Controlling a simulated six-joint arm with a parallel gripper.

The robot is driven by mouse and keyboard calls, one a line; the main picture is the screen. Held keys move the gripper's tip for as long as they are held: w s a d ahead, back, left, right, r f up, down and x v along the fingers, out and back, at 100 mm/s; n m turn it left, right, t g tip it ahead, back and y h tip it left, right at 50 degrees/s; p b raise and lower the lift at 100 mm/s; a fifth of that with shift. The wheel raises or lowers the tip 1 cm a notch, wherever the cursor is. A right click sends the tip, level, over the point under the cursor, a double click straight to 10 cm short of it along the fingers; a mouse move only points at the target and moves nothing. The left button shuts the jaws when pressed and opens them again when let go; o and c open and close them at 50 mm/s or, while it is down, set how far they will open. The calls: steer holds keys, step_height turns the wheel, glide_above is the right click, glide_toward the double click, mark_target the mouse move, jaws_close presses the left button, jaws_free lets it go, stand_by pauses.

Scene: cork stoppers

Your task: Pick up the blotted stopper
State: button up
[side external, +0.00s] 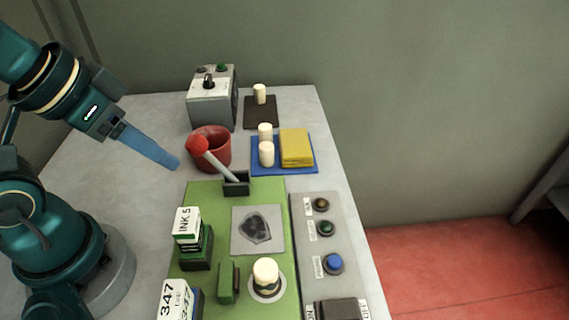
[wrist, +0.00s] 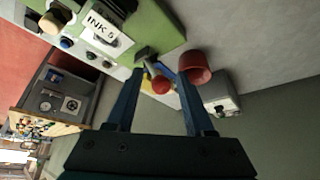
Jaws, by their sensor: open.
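Several cream stoppers show in the side external view. One stopper (side external: 260,94) stands upright on a dark mat (side external: 252,121) at the back. Two more, a rear stopper (side external: 265,132) and a front stopper (side external: 266,154), stand on a blue tray (side external: 296,170) beside a yellow block. Another stopper (side external: 265,271) sits at the front on a dark base within a pale ring. I cannot tell a blot on any of them. My gripper (side external: 175,163) is open and empty, left of the red cup and above the table; its fingers also show in the wrist view (wrist: 160,72).
A red cup (side external: 216,153) and a red-headed stick (side external: 216,163) in a dark holder stand near my gripper. A grey control box (side external: 212,108) is behind. The green mat (side external: 206,201) carries an ink block (side external: 188,224) and a blotched grey plate (side external: 240,213). A button panel (side external: 310,277) lies right.

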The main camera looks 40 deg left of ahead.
steer(key=w+d+r+n+g+h, duration=0.4)
steer(key=d+n+g+h, duration=0.1)
steer(key=d+g, duration=0.45)
steer(key=w+d+f+n+g+h, duration=0.2)
steer(key=w+d+f+g, duration=0.1)
steer(key=f+g, duration=0.1)
steer(key=g+h, duration=0.2)
glide_toward(265, 285)
steer(key=shift+w+r+n, duration=0.3)
steer(key=shift+w+n, duration=0.1)
steer(key=shift+w, duration=0.1)
steer(key=shift+s+d+f+g, duration=0.15)
steer(key=shift+s+f+g, duration=0.15)
steer(key=shift+g, duration=0.05)
steer(key=shift+y, duration=0.3)
steer(key=x, duration=1.1)
steer(key=shift+s+d+f, duration=0.1)
steer(key=shift+d+f, duration=0.05)
steer(key=shift+d, duration=0.05)
jaws_close()
